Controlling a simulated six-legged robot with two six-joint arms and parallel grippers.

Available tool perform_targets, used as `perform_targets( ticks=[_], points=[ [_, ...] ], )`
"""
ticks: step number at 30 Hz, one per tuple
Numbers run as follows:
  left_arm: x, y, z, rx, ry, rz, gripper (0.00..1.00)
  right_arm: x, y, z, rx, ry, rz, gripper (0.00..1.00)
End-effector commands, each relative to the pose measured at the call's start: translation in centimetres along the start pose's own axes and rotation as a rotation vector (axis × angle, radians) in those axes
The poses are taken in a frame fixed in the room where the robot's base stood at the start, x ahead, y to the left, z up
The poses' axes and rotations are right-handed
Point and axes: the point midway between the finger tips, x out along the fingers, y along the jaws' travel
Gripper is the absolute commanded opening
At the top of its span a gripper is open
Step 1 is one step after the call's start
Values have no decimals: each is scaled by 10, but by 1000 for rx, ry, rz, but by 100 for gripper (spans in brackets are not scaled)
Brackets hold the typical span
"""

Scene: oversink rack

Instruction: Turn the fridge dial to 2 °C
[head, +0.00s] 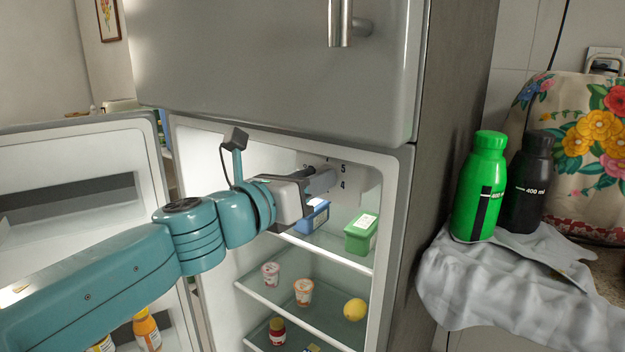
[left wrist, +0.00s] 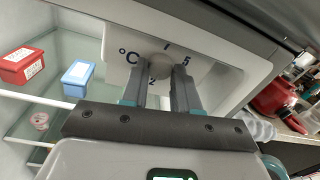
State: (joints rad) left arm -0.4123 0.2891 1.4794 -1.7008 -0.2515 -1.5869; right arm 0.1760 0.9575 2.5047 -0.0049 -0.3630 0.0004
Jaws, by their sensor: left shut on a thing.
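The fridge dial (left wrist: 160,68) is a round, pale grey knob on a white panel in the left wrist view. Printed marks around it include "°C", a 2 just below it and a 5 to its right. I cannot read which mark it points to. My left gripper (left wrist: 160,78) has one finger on each side of the knob and is shut on it. In the head view my left gripper (head: 322,180) reaches into the upper fridge compartment and hides most of the dial; the numbers 5 and 4 show to its right. My right gripper is not in view.
The open fridge door (head: 75,148) stands at left. Below the dial, a shelf bears a blue box (head: 314,216) and a green box (head: 361,233). Lower down are cups and a lemon (head: 354,309). A green bottle (head: 480,190) stands on the right counter.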

Motion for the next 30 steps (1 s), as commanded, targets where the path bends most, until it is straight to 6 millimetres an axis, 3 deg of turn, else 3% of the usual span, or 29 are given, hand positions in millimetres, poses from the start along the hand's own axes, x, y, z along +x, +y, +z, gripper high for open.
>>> perform_targets(
  ticks=[5,6,8,9,20,23,30],
  points=[
    [0,0,0,2,0,0,0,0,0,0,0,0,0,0],
    [0,0,0,2,0,0,33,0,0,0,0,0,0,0],
    [0,0,0,2,0,0,53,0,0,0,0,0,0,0],
    [0,0,0,1,0,0,56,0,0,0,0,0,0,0],
    [-8,0,0,0,-1,1,56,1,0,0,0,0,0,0],
    [-24,1,0,0,-2,2,56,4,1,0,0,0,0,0],
    [-88,0,2,2,-3,3,56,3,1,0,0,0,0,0]
  ],
)
